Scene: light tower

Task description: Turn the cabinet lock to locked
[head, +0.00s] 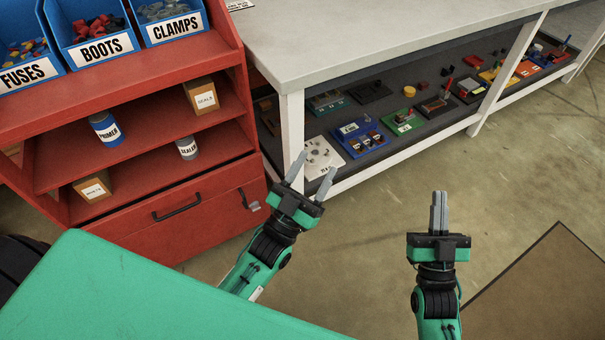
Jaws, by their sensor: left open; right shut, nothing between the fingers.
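The red cabinet (150,130) stands at the left. A small silver lock fitting (253,206) sits on its lower front, near the right edge of the front with the black handle (177,207). The fitting is too small to tell whether it is set to locked. My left gripper (316,166) is open and empty, to the right of the lock and apart from it in the picture, with its fingers pointing up the picture toward the bench leg. My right gripper (439,196) is shut and empty, over the open floor further right.
A white bench (360,35) stands behind, with a dark lower shelf holding several coloured parts. A white plate (320,158) lies near its front leg. Blue bins, cans and boxes fill the cabinet shelves.

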